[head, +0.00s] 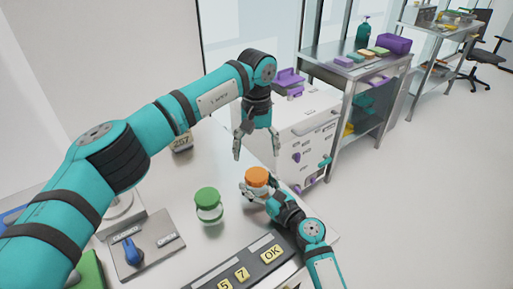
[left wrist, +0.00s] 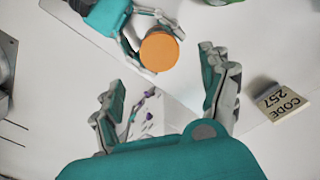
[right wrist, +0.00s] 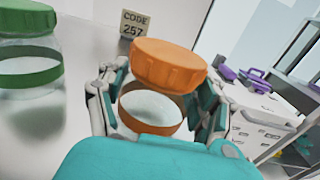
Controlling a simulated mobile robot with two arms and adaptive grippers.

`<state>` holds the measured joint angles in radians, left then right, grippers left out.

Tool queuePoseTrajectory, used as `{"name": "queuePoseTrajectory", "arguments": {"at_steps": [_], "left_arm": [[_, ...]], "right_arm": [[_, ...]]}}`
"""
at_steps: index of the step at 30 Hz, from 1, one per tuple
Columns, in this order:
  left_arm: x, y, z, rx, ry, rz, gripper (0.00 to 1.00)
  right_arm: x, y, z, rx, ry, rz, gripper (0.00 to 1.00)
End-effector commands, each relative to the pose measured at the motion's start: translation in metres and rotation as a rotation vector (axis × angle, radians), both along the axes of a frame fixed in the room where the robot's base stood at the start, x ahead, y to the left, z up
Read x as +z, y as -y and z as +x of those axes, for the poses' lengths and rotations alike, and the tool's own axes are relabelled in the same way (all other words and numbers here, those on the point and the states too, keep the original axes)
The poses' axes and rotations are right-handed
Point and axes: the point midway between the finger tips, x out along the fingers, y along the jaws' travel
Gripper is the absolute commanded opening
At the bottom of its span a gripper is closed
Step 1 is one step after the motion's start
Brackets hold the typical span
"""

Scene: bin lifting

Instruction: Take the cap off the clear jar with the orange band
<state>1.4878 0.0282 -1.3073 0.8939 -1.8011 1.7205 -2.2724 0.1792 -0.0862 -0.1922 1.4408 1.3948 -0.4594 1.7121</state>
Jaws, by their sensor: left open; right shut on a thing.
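My left gripper (head: 254,142) is open and empty, pointing down above and a little behind the jar. In the left wrist view the orange cap (left wrist: 159,51) shows beyond the open fingers (left wrist: 165,95), apart from them.
A clear jar with a green cap (head: 208,204) stands left of the orange one. A CODE 257 sign (head: 182,142) is at the back of the table. A keypad panel (head: 245,268) and a plate with a blue lever (head: 134,251) lie in front. A white cabinet (head: 310,130) stands behind.

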Motion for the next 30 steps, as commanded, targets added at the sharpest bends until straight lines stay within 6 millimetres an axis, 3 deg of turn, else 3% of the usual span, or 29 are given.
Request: {"name": "queuePoseTrajectory", "arguments": {"at_steps": [7, 21, 30], "left_arm": [[-0.004, 0.000, 0.000, -0.184, -0.001, 0.000, 0.79], [-0.068, 0.000, 0.000, -0.189, -0.001, 0.000, 0.79], [-0.080, 0.000, 0.000, -0.190, 0.001, 0.001, 0.79]], "right_arm": [[0.000, 0.000, 0.000, -0.001, 0.000, 0.000, 0.00], [0.000, 0.000, 0.000, 0.000, 0.000, 0.000, 0.00], [0.000, 0.000, 0.000, 0.000, 0.000, 0.000, 0.00]]}}
